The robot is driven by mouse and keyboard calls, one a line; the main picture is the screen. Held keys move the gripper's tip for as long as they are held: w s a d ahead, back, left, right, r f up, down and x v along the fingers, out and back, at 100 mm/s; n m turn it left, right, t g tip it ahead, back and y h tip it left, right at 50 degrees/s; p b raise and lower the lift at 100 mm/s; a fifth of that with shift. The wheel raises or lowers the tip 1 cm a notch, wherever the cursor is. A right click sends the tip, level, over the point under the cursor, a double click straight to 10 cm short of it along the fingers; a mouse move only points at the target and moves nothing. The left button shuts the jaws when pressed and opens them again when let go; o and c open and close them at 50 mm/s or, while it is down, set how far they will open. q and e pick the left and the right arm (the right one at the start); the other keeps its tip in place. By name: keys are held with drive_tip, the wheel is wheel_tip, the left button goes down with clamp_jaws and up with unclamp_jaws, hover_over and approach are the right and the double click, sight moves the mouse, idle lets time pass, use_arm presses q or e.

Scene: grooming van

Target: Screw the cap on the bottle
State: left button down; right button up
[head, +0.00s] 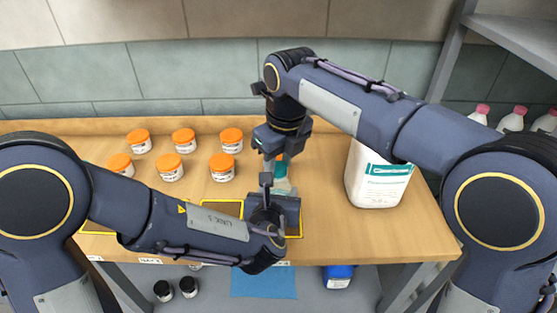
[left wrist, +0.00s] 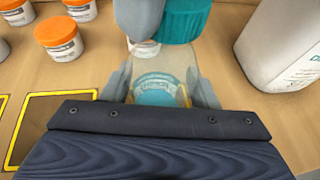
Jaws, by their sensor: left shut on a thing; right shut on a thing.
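The bottle (left wrist: 157,85) is pale and see-through with a teal label. It stands between the fingers of my left gripper (left wrist: 160,88), which is shut on it. In the head view the bottle (head: 282,185) is partly hidden by my left gripper (head: 270,188). The ribbed teal cap (left wrist: 186,22) is at the bottle's top in the left wrist view and also shows in the head view (head: 279,167). My right gripper (head: 272,157) points down from above and is shut on the cap. I cannot tell whether the cap is seated on the neck.
Several orange-lidded jars (head: 171,167) stand at the left of the wooden table (head: 330,225). A large white jug (head: 375,180) stands close on the right. A dark yellow-edged mat (left wrist: 45,128) lies left of the bottle. Pink-capped bottles (head: 511,120) stand at the far right.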

drive_tip(key=o, duration=0.9)
drive_tip(key=shift+r, duration=2.25)
drive_tip(key=shift+c, duration=0.2)
